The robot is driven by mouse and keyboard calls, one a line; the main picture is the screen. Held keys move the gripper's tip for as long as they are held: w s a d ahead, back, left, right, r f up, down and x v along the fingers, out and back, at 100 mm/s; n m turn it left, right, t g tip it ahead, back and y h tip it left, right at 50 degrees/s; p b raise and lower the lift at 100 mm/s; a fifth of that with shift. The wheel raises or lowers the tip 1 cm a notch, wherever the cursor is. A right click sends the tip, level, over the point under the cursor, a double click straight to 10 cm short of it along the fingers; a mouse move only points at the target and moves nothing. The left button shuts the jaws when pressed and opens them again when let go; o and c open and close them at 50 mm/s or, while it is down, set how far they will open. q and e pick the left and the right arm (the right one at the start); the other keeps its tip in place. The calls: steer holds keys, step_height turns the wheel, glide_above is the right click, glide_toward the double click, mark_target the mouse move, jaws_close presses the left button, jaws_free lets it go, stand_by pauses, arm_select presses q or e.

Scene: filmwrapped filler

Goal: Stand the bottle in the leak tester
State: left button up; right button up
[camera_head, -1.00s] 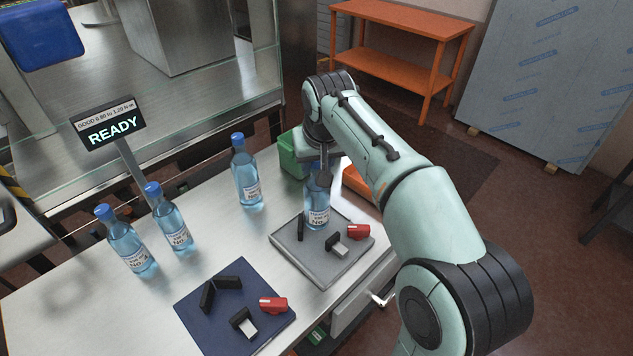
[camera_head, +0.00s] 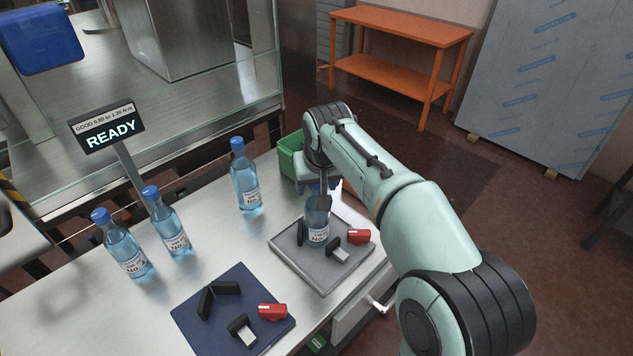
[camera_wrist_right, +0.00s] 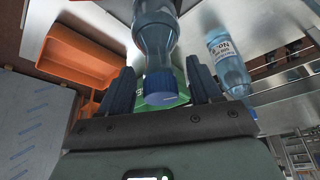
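My right gripper (camera_head: 319,198) points down and is shut on a clear blue bottle (camera_head: 317,232) with a white label. In the right wrist view, the bottle (camera_wrist_right: 157,35) runs between the two dark fingers, its blue cap (camera_wrist_right: 160,86) near the palm. The bottle is upright over a grey plate fixture (camera_head: 323,283) with black blocks (camera_head: 335,244), a white pad and a red clamp (camera_head: 358,237). Its base is among the blocks; I cannot tell whether it touches the plate. A similar navy plate fixture (camera_head: 212,330) stands empty at the front. My left gripper is not in view.
Three more blue bottles stand on the steel table: one (camera_head: 246,180) at the back, two (camera_head: 169,225) (camera_head: 122,247) at the left. A READY display (camera_head: 108,130) rises behind them. A green bin (camera_head: 290,158) is behind my gripper. An orange tray (camera_wrist_right: 75,55) shows in the wrist view.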

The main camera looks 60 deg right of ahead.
steer(key=shift+r, duration=0.4)
steer(key=p+v, duration=0.2)
steer(key=v, duration=0.9)
steer(key=shift+a+r, duration=0.15)
steer(key=shift+r, duration=0.05)
